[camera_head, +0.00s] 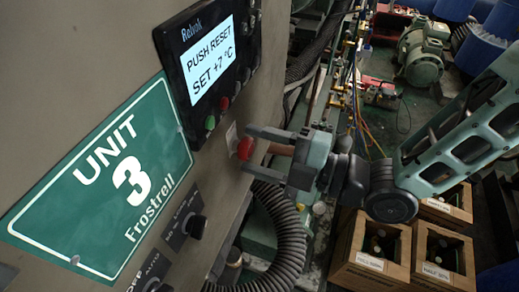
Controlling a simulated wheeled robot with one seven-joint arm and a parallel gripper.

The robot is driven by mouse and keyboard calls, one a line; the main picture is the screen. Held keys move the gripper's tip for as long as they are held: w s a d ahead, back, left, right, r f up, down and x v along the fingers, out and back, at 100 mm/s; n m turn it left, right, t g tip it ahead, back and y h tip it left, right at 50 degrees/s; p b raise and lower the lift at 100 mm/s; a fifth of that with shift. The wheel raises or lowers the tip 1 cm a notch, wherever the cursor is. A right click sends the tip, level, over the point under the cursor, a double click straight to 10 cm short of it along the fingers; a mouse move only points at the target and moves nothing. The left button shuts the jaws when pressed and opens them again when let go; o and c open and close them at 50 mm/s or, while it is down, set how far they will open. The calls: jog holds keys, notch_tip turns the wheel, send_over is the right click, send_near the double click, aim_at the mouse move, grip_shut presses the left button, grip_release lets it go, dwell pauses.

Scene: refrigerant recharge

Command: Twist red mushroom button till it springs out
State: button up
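The red mushroom button (245,148) sticks out from the right part of the grey control panel, below the display. My gripper (255,150) reaches in from the right, its two fingers pointing at the panel. One finger lies above the button and one below it, with the button's red head between the fingertips. Gaps seem to show around the head, so the fingers look open. Whether either finger touches the button is hard to tell from this angle.
The display (207,60) reads "PUSH RESET SET +7 °C", with small coloured buttons beside it. A green "UNIT 3 Frostrell" sign (60,213) and a black knob (195,226) are on the panel. A corrugated hose (290,240) hangs below my gripper. Wooden crates (345,265) stand at lower right.

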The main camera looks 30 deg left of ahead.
jog(key=d+b, duration=0.3)
jog(key=d, duration=0.6)
jog(key=shift+w, duration=0.4)
dwell(0.7)
